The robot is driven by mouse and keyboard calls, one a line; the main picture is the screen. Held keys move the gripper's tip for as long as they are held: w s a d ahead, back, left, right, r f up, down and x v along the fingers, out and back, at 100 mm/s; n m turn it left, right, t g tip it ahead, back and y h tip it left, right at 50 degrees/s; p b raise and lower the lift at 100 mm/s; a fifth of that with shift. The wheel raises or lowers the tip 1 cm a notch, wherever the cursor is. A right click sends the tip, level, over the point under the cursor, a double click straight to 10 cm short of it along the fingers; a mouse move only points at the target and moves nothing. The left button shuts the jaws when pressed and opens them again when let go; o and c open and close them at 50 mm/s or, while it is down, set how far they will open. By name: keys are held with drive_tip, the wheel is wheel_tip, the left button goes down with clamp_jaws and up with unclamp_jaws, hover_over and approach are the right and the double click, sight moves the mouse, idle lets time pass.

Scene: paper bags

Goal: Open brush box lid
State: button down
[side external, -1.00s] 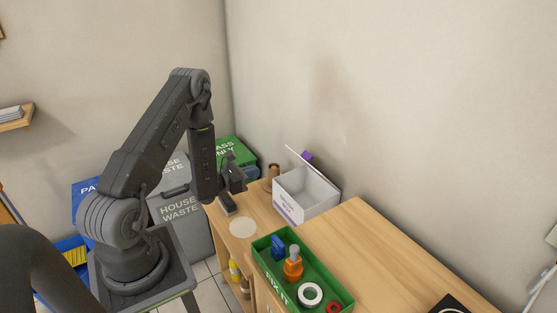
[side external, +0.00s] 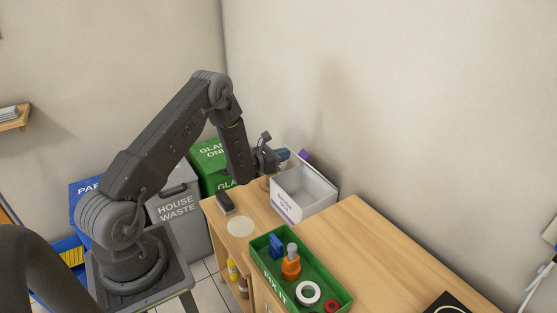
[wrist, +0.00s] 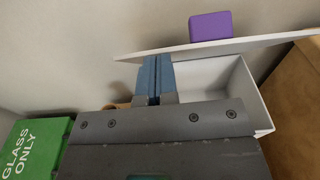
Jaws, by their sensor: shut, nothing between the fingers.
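The white brush box (side external: 318,199) stands on the wooden counter near the wall, its top uncovered and its inside visible. In the wrist view the box (wrist: 215,80) is right of my fingers. Its white lid (wrist: 225,46) is raised, seen nearly edge-on, with a purple block (wrist: 210,26) on its outer face. The purple block also shows in the side view (side external: 304,155). My gripper (side external: 284,154) is at the box's far left top edge. Its blue fingers (wrist: 155,62) are shut together and empty, tips at the lid's inner side; contact is unclear.
A green tray (side external: 262,277) with tools and tape sits in front of the box. A dark block-shaped object (side external: 225,203) and a pale disc (side external: 240,227) lie on the counter to the left. Waste bins (side external: 180,220) stand behind. The counter at right (side external: 385,250) is mostly clear.

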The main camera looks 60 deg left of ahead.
drive_tip(key=shift+r, duration=0.1)
drive_tip(key=shift+w+r+g, duration=0.85)
drive_tip(key=shift+w, duration=0.2)
drive_tip(key=shift+w+r+g, duration=0.8)
drive_tip(key=shift+w+g, duration=0.05)
drive_tip(key=shift+w, duration=0.15)
drive_tip(key=shift+r, duration=0.1)
